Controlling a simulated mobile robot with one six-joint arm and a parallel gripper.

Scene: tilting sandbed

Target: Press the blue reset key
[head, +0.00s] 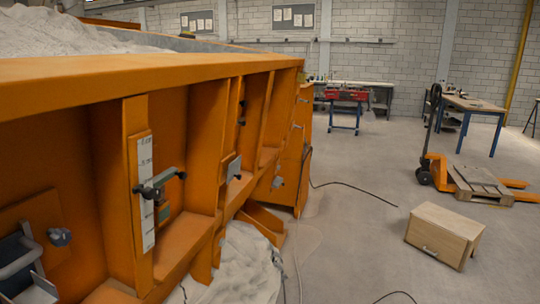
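I cannot make out a blue reset key in the head view. The orange sandbed (190,68) fills the left side, with its ribbed side wall facing me. A small grey-blue knob (59,237) is on an orange plate at the lower left. Beside it, a grey bent handle (16,265) is cut off by the picture edge. My gripper is not in view.
A wooden box (444,235) with a handle lies on the floor at right. Behind it stand an orange pallet truck (436,165) with a pallet and a workbench (472,104). Black cables cross the otherwise open floor.

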